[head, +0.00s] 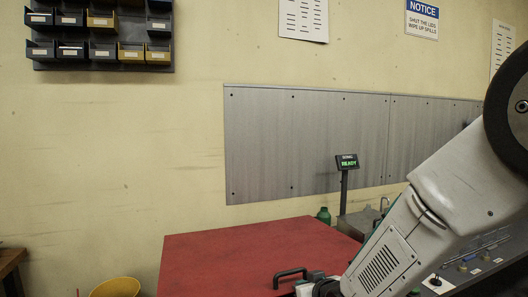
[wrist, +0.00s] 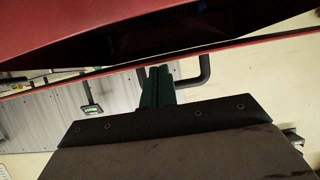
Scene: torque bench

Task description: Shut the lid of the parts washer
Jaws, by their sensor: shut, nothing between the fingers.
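The parts washer's red lid (head: 240,255) shows from above in the head view, with a black handle (head: 289,276) near its lower right. In the wrist view, which looks upside down, the lid is a thin red edge (wrist: 235,56) with the handle (wrist: 203,72) on it. A dark gap separates this edge from the red washer body (wrist: 90,28), so the lid stands partly open. My gripper (wrist: 157,72) is shut and empty, its dark green fingers beside the handle at the lid edge. I cannot tell whether they touch it. The head view does not show the fingertips clearly.
A yellow bucket (head: 116,288) is at the lower left. A grey panel (head: 300,140) covers the wall behind.

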